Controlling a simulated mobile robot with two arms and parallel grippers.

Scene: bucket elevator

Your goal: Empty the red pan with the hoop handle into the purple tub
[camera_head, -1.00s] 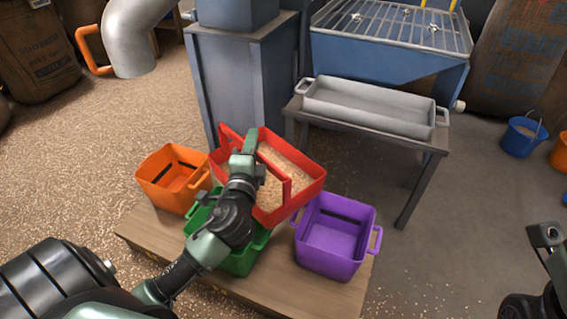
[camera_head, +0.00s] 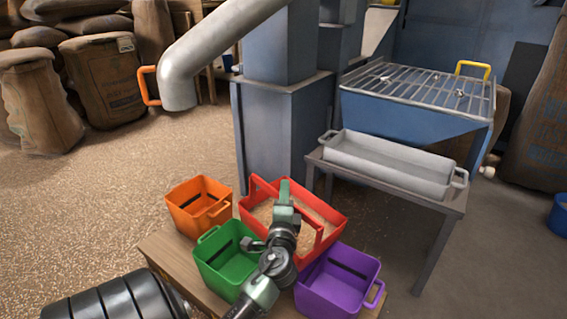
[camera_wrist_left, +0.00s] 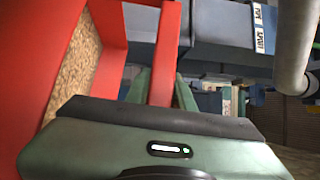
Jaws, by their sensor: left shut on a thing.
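The red pan (camera_head: 322,205) holds pale grain (camera_head: 263,212) and looks about level. My left gripper (camera_head: 285,197) is shut on its hoop handle, which also shows between the fingers in the left wrist view (camera_wrist_left: 163,60). The pan is behind the green and purple tubs; its height above the bench is hard to tell. The purple tub (camera_head: 342,287) stands at the bench's right end, in front of and to the right of the pan. Its visible inside looks empty. The pan hides part of its back rim. My right gripper is out of view.
A green tub (camera_head: 228,268) stands left of the purple one, and an orange tub (camera_head: 198,208) behind it, on the wooden bench (camera_head: 160,250). A grey tray (camera_head: 390,165) sits on a metal stand behind right. A blue elevator casing (camera_head: 283,130) rises behind the pan.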

